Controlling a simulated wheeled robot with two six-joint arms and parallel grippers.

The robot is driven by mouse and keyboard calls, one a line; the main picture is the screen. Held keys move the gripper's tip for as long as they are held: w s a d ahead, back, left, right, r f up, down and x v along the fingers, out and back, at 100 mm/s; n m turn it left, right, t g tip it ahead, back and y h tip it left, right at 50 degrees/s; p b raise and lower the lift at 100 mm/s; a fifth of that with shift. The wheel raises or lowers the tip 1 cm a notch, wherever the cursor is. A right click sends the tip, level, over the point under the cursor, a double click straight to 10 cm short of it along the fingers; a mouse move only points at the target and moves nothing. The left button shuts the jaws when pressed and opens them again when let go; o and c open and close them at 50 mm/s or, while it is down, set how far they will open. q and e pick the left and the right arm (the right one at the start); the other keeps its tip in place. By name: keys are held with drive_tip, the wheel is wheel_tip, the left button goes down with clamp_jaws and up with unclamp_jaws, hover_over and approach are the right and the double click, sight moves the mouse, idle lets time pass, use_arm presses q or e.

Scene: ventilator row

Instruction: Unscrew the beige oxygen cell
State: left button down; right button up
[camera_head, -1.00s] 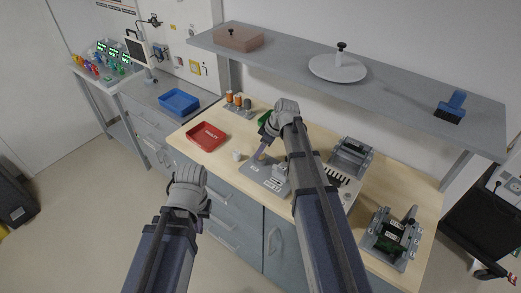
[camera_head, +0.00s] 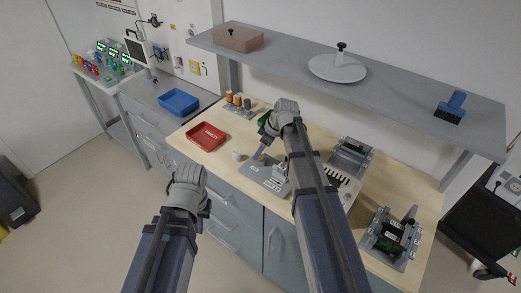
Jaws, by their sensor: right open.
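A grey block with labels (camera_head: 275,184) stands on the wooden bench. A small yellowish-beige piece (camera_head: 261,157) shows at its upper left edge; it may be the oxygen cell, but it is too small to be sure. My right gripper (camera_head: 264,149) hangs over this piece, pointing down, with its jaws open. Whether the fingers are around the piece or just above it, I cannot tell. My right forearm hides part of the block. My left gripper (camera_head: 188,184) is held in front of the bench, away from the block, and its fingertips are hidden.
A red labelled tray (camera_head: 207,136) and a small white cup (camera_head: 237,155) stand left of the block. Orange and grey cylinders (camera_head: 238,100) stand behind. Grey fixtures (camera_head: 351,157) (camera_head: 392,236) stand to the right. A shelf (camera_head: 300,60) overhangs the bench's back. A blue tray (camera_head: 179,101) is further left.

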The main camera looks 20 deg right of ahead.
drive_tip(key=m+t+h, duration=0.1)
drive_tip(key=m, duration=0.3)
drive_tip(key=shift+s+a+m, duration=0.1)
drive_tip(key=shift+s+m, duration=0.05)
drive_tip(key=shift+m, duration=0.15)
drive_tip(key=m+h, duration=0.1)
drive_tip(key=m, duration=0.3)
drive_tip(key=shift+t+h, duration=0.4)
drive_tip(key=m+h, duration=0.1)
drive_tip(key=m, duration=0.2)
drive_tip(key=m+h, duration=0.1)
drive_tip(key=m, duration=0.1)
drive_tip(key=shift+w+m, duration=0.2)
drive_tip(key=shift+m, duration=0.2)
drive_tip(key=m+g+h, duration=0.1)
drive_tip(key=m, duration=0.2)
clamp_jaws()
drive_tip(key=shift+s, duration=0.1)
